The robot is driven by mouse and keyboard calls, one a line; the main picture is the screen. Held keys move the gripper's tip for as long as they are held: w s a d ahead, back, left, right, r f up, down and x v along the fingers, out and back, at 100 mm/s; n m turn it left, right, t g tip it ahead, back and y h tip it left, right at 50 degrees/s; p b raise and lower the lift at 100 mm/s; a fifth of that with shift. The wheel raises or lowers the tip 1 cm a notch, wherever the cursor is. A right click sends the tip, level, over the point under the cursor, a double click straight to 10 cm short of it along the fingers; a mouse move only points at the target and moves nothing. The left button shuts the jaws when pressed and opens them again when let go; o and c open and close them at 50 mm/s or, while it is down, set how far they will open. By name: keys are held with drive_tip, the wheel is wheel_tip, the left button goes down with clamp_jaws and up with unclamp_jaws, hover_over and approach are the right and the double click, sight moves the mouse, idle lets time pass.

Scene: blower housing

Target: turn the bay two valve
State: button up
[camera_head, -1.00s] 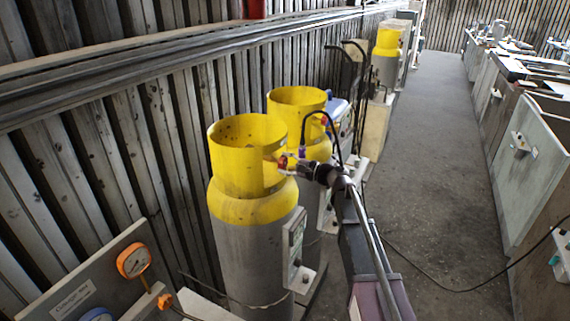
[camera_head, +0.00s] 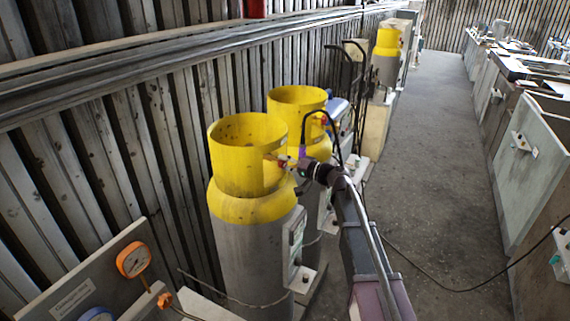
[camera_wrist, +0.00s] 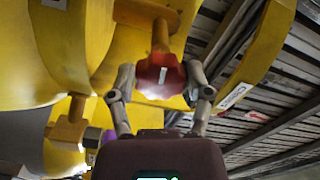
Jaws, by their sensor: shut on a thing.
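A red valve knob (camera_wrist: 158,76) with a pale stripe sits on a brass-orange stem (camera_wrist: 160,36) in the upper middle of the wrist view. My gripper (camera_wrist: 160,90) has one finger on each side of the knob and is shut on it. In the head view, my gripper (camera_head: 284,162) reaches into the side opening of the near cylinder's yellow collar (camera_head: 236,160). The knob is small there and partly hidden by the gripper. No bay number can be read.
A second yellow-collared cylinder (camera_head: 296,103) stands just behind the near one. An orange gauge (camera_head: 134,260) on a grey panel is at the lower left. A black cable crosses the floor.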

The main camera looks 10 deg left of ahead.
drive_tip(key=shift+n, duration=0.7)
drive_tip(key=shift+w, duration=0.1)
drive_tip(key=o, duration=1.1)
drive_tip(key=shift+o, duration=0.2)
drive_tip(key=v, duration=1.2)
